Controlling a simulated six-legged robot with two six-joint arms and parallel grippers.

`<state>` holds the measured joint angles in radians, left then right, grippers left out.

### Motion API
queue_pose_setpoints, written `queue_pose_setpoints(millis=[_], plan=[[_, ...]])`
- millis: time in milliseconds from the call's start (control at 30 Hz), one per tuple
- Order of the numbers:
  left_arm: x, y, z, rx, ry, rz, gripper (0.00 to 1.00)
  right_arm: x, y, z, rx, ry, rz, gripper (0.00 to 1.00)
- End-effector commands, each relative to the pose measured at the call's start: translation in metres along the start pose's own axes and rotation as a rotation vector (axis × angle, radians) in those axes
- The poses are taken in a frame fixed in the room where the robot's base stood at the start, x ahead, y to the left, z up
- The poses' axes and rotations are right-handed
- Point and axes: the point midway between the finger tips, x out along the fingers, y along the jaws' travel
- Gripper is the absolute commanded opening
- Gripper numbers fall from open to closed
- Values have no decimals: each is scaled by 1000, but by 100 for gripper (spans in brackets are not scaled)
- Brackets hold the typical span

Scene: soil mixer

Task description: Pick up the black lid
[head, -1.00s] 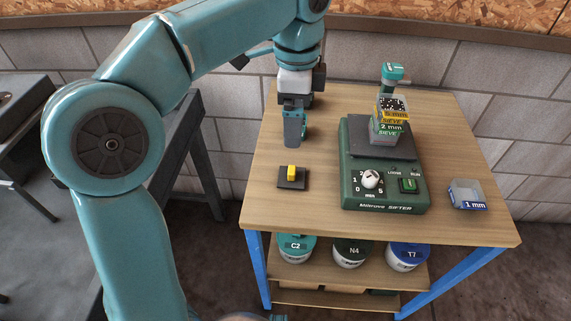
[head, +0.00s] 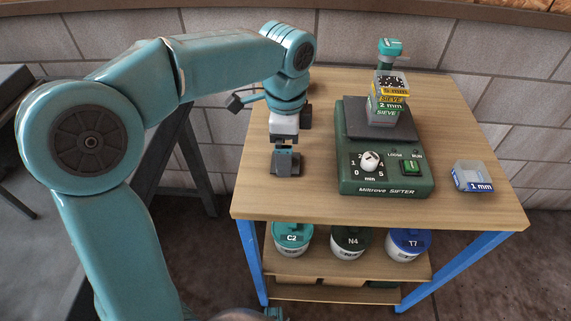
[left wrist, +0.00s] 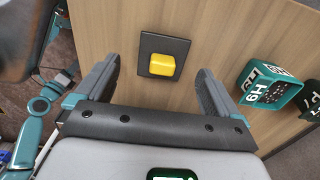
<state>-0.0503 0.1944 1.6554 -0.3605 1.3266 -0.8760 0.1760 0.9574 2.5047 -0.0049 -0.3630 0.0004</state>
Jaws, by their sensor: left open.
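The black lid (left wrist: 163,56) is a flat dark square with a yellow block-shaped knob on top. It lies on the wooden table. In the left wrist view it sits between and beyond the two fingers of my left gripper (left wrist: 158,72), which is open and empty. In the head view my left gripper (head: 287,163) points down over the lid's place at the left front of the table and hides most or all of it. The fingers do not visibly touch the lid. My right gripper is not in view.
A green sifter (head: 385,180) stands right of my left gripper, with stacked sieves (head: 388,98) on it. A 1 mm sieve (head: 472,176) is at the right. Tubs including C2 (head: 292,238) stand on the shelf below.

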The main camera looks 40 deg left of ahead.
Motion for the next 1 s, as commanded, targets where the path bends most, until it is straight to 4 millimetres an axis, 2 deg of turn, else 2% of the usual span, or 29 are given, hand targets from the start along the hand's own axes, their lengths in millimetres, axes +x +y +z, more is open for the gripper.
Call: queue_pose_setpoints(millis=[33, 133, 433, 600, 633, 1000], plan=[[14, -1, 1, 0, -1, 2, 96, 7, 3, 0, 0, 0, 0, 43], [24, -1, 1, 0, -1, 0, 96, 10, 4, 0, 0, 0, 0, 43], [28, -2, 1, 0, 0, 0, 96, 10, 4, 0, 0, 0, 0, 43], [28, -2, 1, 0, 0, 0, 40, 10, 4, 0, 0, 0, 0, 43], [28, -2, 1, 0, 0, 0, 36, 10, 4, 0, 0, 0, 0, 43], [21, -2, 0, 0, 1, -2, 36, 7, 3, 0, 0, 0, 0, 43]])
